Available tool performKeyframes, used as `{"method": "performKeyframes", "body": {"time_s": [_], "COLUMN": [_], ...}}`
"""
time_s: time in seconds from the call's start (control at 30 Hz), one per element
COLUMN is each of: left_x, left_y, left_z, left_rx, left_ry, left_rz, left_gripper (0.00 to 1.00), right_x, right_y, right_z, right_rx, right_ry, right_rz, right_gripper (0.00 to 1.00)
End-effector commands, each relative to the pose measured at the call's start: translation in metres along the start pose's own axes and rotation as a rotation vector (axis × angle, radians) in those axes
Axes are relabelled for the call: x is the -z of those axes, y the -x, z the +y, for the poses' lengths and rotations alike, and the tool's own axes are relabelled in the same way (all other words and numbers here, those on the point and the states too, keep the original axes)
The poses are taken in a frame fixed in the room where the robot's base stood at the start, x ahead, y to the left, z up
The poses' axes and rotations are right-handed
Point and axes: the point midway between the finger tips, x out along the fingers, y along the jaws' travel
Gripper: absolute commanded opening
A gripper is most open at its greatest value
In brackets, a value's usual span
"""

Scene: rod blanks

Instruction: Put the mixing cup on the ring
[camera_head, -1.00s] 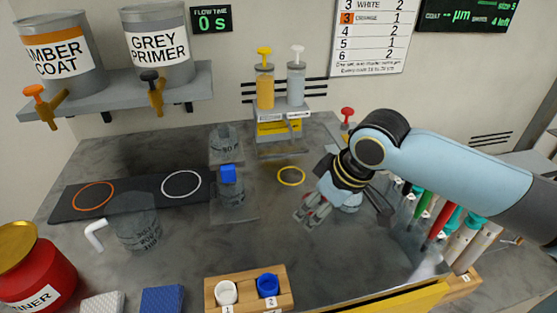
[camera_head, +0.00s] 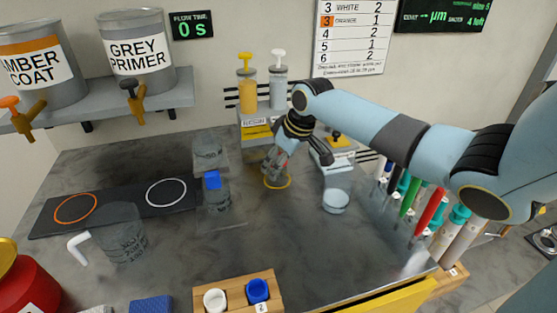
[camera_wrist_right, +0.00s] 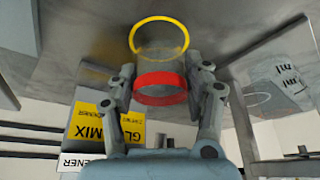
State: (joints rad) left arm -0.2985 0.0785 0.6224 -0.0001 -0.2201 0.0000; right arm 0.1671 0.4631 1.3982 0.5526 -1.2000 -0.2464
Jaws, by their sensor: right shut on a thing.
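A clear cup with a red band (camera_wrist_right: 160,90), which I take to be the mixing cup, sits between the fingers of my right gripper (camera_wrist_right: 166,92). In the head view, my right gripper (camera_head: 275,166) is over the yellow ring (camera_head: 277,182) on the grey counter and hides most of the cup. In the right wrist view, the cup's clear end overlaps the yellow ring (camera_wrist_right: 160,20). I cannot tell whether the cup touches the counter. My left gripper is out of view.
A pump-bottle stand (camera_head: 257,128) is just behind the ring. A clear jug (camera_head: 123,235) is farther left.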

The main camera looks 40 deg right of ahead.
Motion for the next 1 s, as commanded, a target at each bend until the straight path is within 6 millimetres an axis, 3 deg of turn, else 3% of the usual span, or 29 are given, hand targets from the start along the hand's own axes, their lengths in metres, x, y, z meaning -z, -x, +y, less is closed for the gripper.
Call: {"method": "performKeyframes", "body": {"time_s": [0.77,0.8,0.93,1.0], "left_x": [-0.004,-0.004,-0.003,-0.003], "left_y": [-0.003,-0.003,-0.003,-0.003], "left_z": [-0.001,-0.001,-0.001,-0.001], "left_rx": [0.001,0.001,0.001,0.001], "left_ry": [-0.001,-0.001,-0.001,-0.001], "left_rz": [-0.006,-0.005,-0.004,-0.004], "left_gripper": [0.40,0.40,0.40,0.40], "right_x": [-0.004,-0.004,-0.004,-0.004], "right_y": [-0.012,-0.011,-0.011,-0.011], "right_z": [0.000,0.000,0.000,0.000], "right_rx": [-0.002,-0.002,-0.002,-0.002], "right_ry": [0.002,0.002,0.002,0.002], "right_rz": [0.004,0.004,0.004,0.004], "right_gripper": [0.33,0.55,0.72,0.73]}}
